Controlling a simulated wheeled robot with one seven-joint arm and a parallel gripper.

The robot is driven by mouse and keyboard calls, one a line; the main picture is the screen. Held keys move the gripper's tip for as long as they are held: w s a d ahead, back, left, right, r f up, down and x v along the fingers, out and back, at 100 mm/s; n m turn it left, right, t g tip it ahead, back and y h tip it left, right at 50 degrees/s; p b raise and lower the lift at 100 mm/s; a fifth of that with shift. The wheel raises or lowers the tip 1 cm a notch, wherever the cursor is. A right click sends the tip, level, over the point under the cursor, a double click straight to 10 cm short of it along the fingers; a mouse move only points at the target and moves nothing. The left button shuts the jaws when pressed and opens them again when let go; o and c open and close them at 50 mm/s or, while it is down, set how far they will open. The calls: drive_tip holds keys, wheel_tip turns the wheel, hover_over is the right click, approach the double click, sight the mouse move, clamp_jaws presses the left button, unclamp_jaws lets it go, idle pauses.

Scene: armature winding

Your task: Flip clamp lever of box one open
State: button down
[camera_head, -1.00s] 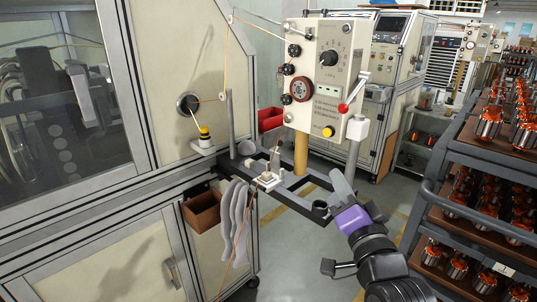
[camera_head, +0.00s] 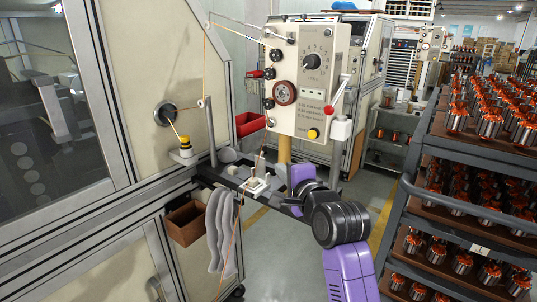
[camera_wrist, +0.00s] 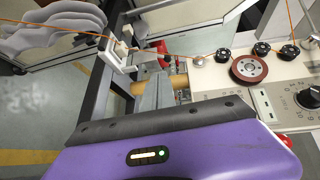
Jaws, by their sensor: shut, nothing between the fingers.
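A beige control box (camera_head: 312,75) with dials stands on a post. A small white clamp-like fixture (camera_head: 256,186) sits on the dark frame below, also in the wrist view (camera_wrist: 118,55). My gripper (camera_wrist: 158,80) is shut and empty, below the box's front and beside the tan post. In the head view its purple body hides part of the frame, and I cannot make out its fingertips clearly.
A dark metal frame (camera_head: 222,176) juts from the machine cabinet (camera_head: 150,85). Grey gloves (camera_head: 221,232) and a brown bin (camera_head: 184,224) hang below it. Orange wire runs from pulleys to the frame. A rack of armatures (camera_head: 440,200) stands close on the right.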

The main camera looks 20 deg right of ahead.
sight(266, 149)
drive_tip(key=w+p, duration=0.1)
drive_tip(key=w, duration=0.9)
drive_tip(key=shift+a, duration=0.2)
drive_tip(key=shift+p, duration=0.3)
drive_tip(key=shift+w+d+r+p, duration=0.1)
drive_tip(key=shift+d+r+p, duration=0.1)
drive_tip(key=shift+p, duration=0.25)
drive_tip(key=m+g+p, duration=0.1)
drive_tip(key=p, duration=0.1)
drive_tip(key=w+d+m+g+y+p, duration=0.1)
drive_tip(key=p, duration=0.1)
drive_tip(key=shift+w+d+f, duration=0.1)
drive_tip(key=shift+d+f, duration=0.2)
drive_tip(key=shift+f, duration=0.1)
drive_tip(key=shift+a, duration=0.1)
drive_tip(key=shift+s+a+p, duration=0.5)
drive_tip(key=shift+a+p, duration=0.05)
drive_tip(key=shift+p, duration=0.25)
